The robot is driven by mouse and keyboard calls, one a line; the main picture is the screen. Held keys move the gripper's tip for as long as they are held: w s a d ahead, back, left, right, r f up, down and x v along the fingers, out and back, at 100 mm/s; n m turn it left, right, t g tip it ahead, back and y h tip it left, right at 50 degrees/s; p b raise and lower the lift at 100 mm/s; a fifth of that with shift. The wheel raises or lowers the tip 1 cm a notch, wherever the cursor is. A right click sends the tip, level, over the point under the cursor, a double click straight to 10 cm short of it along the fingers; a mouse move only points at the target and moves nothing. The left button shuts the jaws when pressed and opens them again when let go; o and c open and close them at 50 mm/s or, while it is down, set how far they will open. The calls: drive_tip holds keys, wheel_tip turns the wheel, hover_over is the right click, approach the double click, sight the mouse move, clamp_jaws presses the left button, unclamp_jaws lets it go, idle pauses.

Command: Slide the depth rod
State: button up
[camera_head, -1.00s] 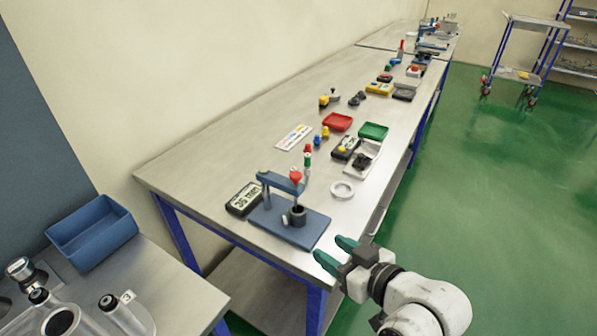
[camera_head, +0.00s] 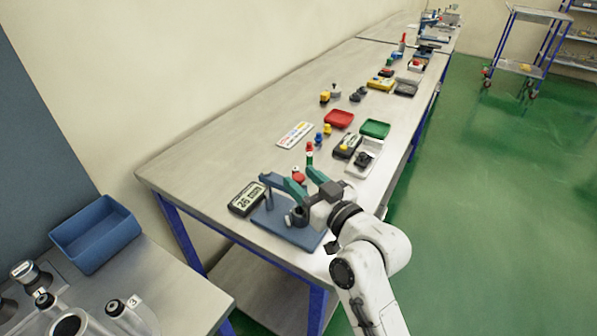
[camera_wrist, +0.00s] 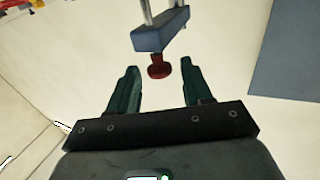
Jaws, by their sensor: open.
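The depth rod's fixture has a blue base plate (camera_head: 312,240), an upright post and a blue-grey cross arm (camera_wrist: 160,32) at the table's near end. A red knob (camera_head: 298,177) sits at the cross arm; it also shows in the wrist view (camera_wrist: 158,71). My gripper (camera_head: 301,181) is open above the fixture. In the wrist view my gripper (camera_wrist: 159,68) has its two teal fingers on either side of the red knob, with gaps visible. Two pale metal rods (camera_wrist: 164,10) show beyond the cross arm. My gripper partly hides the fixture in the head view.
A black display box (camera_head: 246,199) stands left of the fixture; its digits are hard to read. A red tray (camera_head: 339,118), a green tray (camera_head: 375,129) and small parts lie farther along the table. A blue bin (camera_head: 95,235) sits on the left bench.

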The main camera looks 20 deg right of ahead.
drive_tip(key=shift+x, duration=1.05)
clamp_jaws()
